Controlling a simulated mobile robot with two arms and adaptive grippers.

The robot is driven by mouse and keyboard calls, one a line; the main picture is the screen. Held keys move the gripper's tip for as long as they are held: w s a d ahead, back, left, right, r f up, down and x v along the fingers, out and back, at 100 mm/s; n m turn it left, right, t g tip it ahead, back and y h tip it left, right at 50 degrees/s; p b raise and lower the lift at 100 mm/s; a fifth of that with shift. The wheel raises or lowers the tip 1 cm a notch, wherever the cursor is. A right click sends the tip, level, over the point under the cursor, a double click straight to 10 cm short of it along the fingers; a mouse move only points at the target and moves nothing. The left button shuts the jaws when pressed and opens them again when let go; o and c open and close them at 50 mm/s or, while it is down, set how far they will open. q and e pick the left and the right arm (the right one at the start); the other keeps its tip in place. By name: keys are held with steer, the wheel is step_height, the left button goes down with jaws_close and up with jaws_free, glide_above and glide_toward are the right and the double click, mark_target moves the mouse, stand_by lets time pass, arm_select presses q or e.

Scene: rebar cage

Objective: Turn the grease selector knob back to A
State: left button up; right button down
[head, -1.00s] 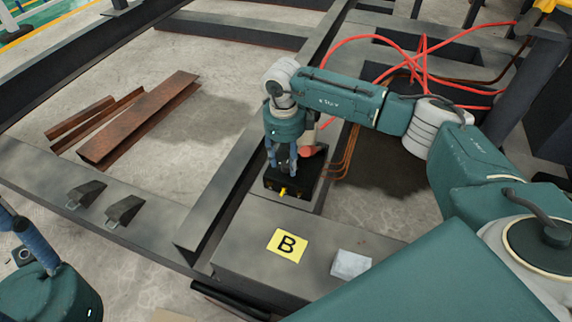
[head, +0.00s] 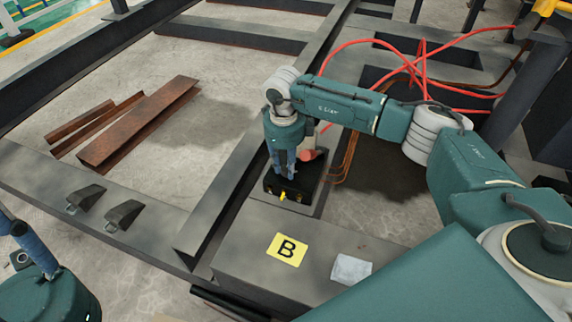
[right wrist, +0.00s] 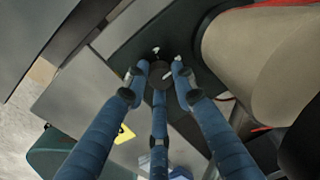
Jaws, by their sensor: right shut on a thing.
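The grease selector box (head: 290,190) is a black block with yellow fittings on the front, standing on the grey steel beam. Its knob is hidden behind my fingers in the head view. In the right wrist view the dark round knob (right wrist: 160,75) shows a short pale mark, slanted. My right gripper (head: 284,172) points down over the box, its blue fingers shut around the knob; the fingertips also show in the right wrist view (right wrist: 158,82). My left gripper (head: 32,242) is partly in view at the lower left, away from the box; its opening is unclear.
A red part (head: 309,154) and copper pipes (head: 347,158) are close to the box's right. Red hoses (head: 423,60) loop behind my arm.

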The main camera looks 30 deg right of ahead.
steer(key=shift+r+n+p, duration=0.15)
steer(key=shift+n+p, duration=0.3)
steer(key=shift+n, duration=0.55)
steer(key=n+p, duration=0.1)
steer(key=n, duration=0.3)
steer(key=n+p, duration=0.1)
steer(key=n, duration=0.4)
steer(key=shift+y, duration=0.3)
steer(key=shift+n, duration=0.3)
steer(key=c, duration=1.4)
jaws_free()
steer(key=shift+c, duration=0.2)
step_height(320, 180, up, 12)
steer(key=shift+s, duration=0.35)
